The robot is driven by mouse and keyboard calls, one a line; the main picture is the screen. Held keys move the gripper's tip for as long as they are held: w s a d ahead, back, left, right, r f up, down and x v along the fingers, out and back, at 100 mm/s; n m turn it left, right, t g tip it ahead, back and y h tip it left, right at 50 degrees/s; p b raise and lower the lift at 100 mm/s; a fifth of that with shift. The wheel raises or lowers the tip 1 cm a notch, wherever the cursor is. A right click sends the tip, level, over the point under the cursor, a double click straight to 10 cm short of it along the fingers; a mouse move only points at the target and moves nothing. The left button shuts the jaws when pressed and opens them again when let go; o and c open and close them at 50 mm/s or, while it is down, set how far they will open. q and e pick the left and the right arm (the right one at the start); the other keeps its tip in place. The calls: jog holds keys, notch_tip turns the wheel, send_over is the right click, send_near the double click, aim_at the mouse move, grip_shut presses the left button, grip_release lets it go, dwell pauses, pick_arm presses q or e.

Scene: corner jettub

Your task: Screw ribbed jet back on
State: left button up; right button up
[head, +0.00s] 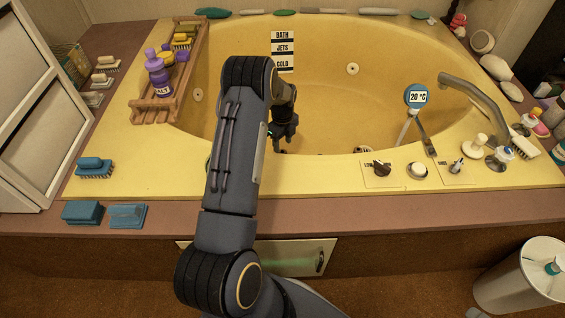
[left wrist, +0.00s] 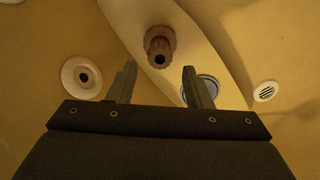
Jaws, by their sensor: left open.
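My left gripper (head: 284,138) reaches down into the yellow tub (head: 320,40). In the left wrist view the gripper (left wrist: 160,75) is open, with nothing between its fingers. A brown ribbed jet (left wrist: 160,47) with a dark hole in its middle shows beyond the fingertips, in line with the gap between them and apart from both. I cannot tell whether it is seated or loose. A round white jet fitting (left wrist: 82,77) with a dark centre is on the tub surface left of the fingers. The ribbed jet cannot be made out in the head view. My right gripper is not in view.
A wooden rack (head: 160,105) with bottles lies across the tub's left rim. A round grille (left wrist: 265,91) is right of the fingers. The tub's middle is largely clear.

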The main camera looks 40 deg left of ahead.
aim_at(282, 152)
pick_arm(q)
jog(key=shift+f+b, duration=1.3)
jog(key=shift+f, duration=0.8)
jog(key=shift+c, duration=0.2)
jog(key=c, duration=0.9)
jog(key=m, duration=0.2)
jog(key=shift+f+m+b, duration=0.15)
jog(key=shift+m+b, duration=0.15)
jog(key=shift+m, duration=0.1)
jog(key=m, duration=0.3)
